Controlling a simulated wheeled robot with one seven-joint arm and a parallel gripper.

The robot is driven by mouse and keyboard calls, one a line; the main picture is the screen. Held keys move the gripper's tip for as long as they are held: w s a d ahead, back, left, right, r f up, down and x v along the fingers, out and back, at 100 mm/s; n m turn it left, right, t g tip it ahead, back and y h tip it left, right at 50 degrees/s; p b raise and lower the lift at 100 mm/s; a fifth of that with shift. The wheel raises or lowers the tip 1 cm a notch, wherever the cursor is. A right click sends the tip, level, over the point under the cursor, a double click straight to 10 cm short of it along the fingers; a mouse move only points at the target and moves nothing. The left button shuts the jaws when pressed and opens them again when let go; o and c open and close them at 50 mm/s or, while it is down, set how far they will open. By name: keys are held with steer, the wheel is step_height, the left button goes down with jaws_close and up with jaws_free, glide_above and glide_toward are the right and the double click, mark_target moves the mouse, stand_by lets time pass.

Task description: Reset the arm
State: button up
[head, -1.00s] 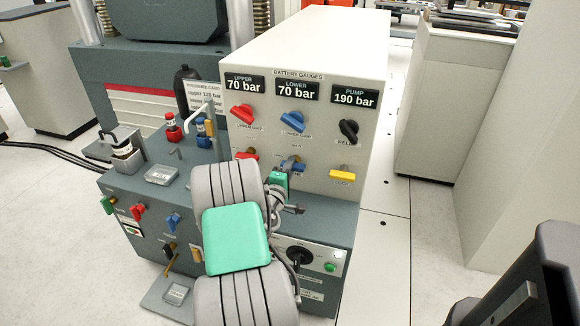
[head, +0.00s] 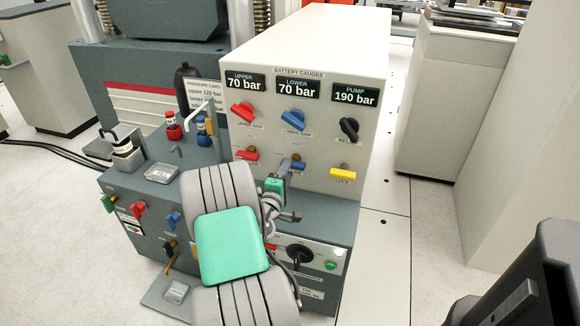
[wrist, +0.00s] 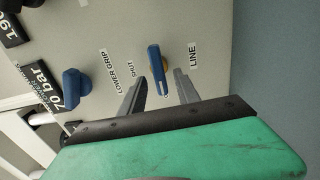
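My arm reaches over the grey bench unit to the front of the cream gauge panel (head: 310,45). My gripper is at the lower blue line handle (head: 298,166), partly hidden by my own wrist. In the wrist view my gripper (wrist: 158,84) is open, its two grey fingers apart and nothing held. The blue line handle (wrist: 156,68) stands just ahead of the gap between the fingertips, by the LINE label. Contact with the handle cannot be told. The upper blue lower-grip knob (wrist: 74,88) is off to the left.
The panel also bears a red knob (head: 242,112), a black relief knob (head: 348,129) and a yellow lock handle (head: 342,174). Gauges read 70, 70 and 190 bar. Small bottles (head: 174,127) and a tray (head: 161,173) stand on the bench left. Floor right of the panel is clear.

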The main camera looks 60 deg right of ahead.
steer(key=a, duration=0.4)
steer(key=shift+s, duration=0.35)
